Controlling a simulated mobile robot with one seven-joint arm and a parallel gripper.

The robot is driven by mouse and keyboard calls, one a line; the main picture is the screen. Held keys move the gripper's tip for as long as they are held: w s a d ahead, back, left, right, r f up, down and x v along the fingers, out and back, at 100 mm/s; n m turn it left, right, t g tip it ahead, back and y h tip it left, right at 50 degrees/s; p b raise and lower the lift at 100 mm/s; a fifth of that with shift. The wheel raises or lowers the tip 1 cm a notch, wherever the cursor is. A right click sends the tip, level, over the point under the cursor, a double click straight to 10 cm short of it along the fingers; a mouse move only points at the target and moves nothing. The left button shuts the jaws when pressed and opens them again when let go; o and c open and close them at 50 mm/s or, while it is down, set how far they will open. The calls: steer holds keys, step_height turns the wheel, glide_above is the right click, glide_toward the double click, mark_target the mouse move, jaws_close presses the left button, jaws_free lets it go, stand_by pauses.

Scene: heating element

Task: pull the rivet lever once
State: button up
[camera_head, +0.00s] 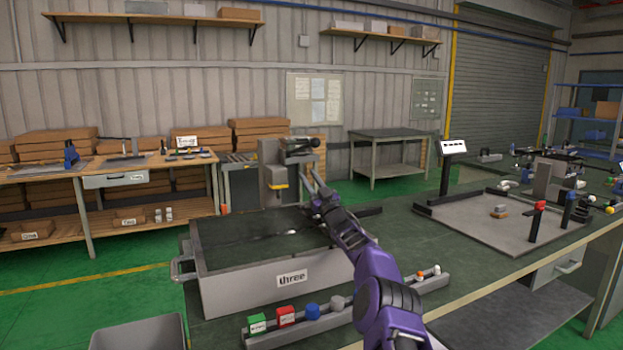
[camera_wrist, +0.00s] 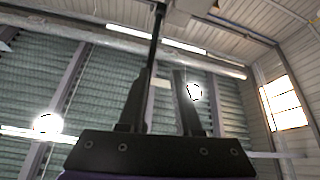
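A grey press-like machine (camera_head: 273,178) stands behind the tray at mid-picture in the head view. A dark lever with a round black knob (camera_head: 315,142) sticks out to the right at its top; I take this as the rivet lever. My purple and black arm reaches up to it, with my gripper (camera_head: 306,166) just below the lever. In the wrist view my gripper (camera_wrist: 160,100) points upward, its two dark fingers apart. A thin dark rod (camera_wrist: 158,35) runs up from beside the left finger. I cannot tell whether a finger touches the lever.
A rail with coloured blocks (camera_head: 290,335) runs along the bench front. A flat board with a red-topped post (camera_head: 537,220) is on the right. A grey bin (camera_head: 140,335) is at lower left.

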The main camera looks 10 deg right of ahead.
mark_target(310, 146)
steer(key=shift+o, duration=0.7)
steer(key=shift+d, duration=0.1)
steer(key=shift+r, duration=0.1)
step_height(310, 146, up, 10)
steer(key=p, duration=0.3)
